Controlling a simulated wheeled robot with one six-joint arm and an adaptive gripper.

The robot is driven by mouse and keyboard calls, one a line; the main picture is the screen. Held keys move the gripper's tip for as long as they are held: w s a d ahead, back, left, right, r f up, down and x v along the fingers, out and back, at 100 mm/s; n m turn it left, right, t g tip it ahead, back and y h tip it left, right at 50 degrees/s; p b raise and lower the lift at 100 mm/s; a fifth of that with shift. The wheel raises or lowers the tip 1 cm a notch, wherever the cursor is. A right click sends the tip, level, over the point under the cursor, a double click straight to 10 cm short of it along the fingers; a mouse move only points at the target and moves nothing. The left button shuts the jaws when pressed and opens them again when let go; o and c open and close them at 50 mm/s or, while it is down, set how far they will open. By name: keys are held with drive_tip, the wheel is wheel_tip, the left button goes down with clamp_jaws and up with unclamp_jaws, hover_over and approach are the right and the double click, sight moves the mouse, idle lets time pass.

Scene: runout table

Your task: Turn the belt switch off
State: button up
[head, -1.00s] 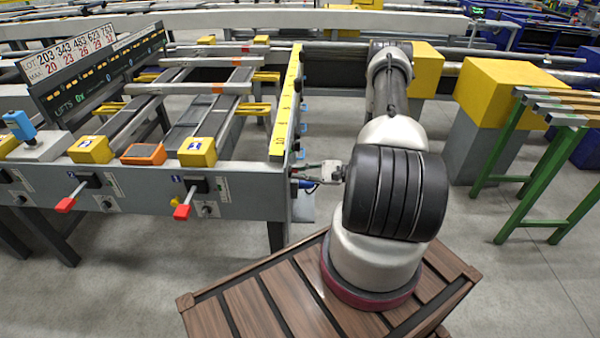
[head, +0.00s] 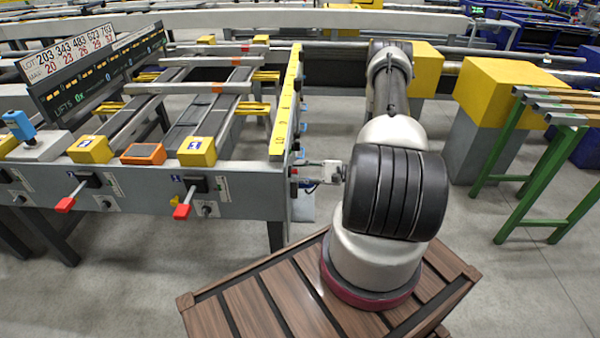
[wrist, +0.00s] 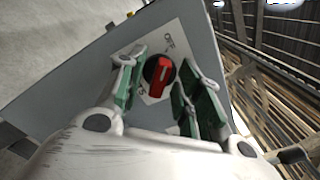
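The belt switch (wrist: 159,74) is a red knob on a round black base, mounted on a white label plate (wrist: 182,42) on a grey panel. In the wrist view the knob stands nearly upright, its top leaning slightly right. My gripper (wrist: 158,84) is open, with one green-padded finger on each side of the knob. Gaps show between the pads and the knob; I see no clear contact. In the head view my gripper (head: 306,177) is at the table's right end, and the knob's setting cannot be read there.
The grey runout table (head: 245,190) has levers with red handles (head: 182,211) along its front. A yellow ruled strip (head: 286,105) runs along its right edge. A green stand (head: 520,180) and yellow-topped blocks (head: 505,90) stand at the right. Open floor lies in front of the table.

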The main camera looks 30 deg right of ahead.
drive_tip(key=v, duration=1.2)
idle(0.4)
